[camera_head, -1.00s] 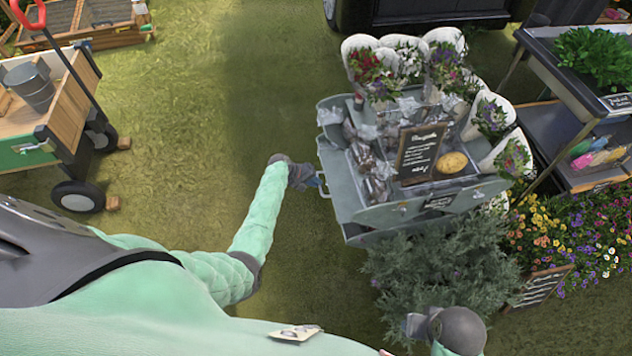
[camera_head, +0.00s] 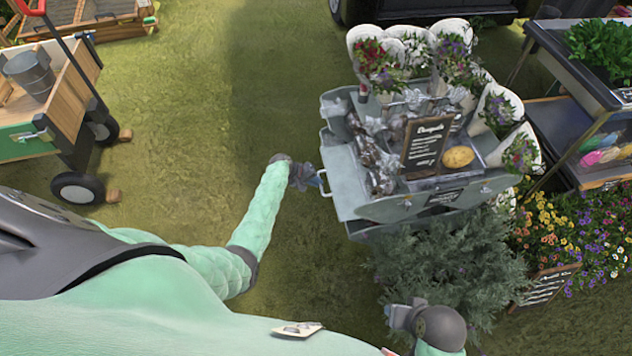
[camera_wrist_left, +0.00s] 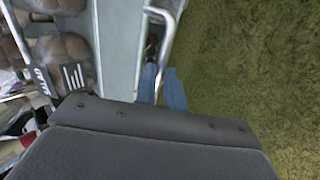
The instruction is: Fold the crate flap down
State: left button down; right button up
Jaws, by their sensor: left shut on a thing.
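The grey stand or crate (camera_head: 460,200) is at centre right in the head view, with a pale grey side flap (camera_head: 345,182) on its left. The flap carries a metal handle (camera_head: 325,184). My left gripper (camera_head: 319,180) is at this handle, left of the flap. In the left wrist view its blue fingertips (camera_wrist_left: 160,85) are shut around the lower end of the handle (camera_wrist_left: 140,45), beside the pale flap (camera_wrist_left: 118,40). My right gripper (camera_head: 391,311) is low in the head view, beside a grey-green bush; its fingers are too unclear to tell.
Wrapped bouquets (camera_head: 450,45), a chalkboard sign (camera_head: 425,145) and a yellow potato-like item (camera_head: 457,157) are on the stand. The bush (camera_head: 450,265) grows below it. A wooden cart (camera_head: 45,125) stands left. Open grass (camera_head: 200,120) lies between.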

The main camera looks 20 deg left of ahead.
pick_arm(q)
jog(key=shift+s+a+f, duration=0.2)
jog(key=shift+s+a, duration=0.05)
jog(key=c, duration=1.5)
grip_release()
jog(key=shift+a, duration=0.1)
jog(key=shift+r, duration=0.1)
jog(key=v, duration=0.7)
jog(key=shift+s+a+r, duration=0.15)
jog(key=shift+a+r, duration=0.05)
jog(key=shift+r, duration=0.05)
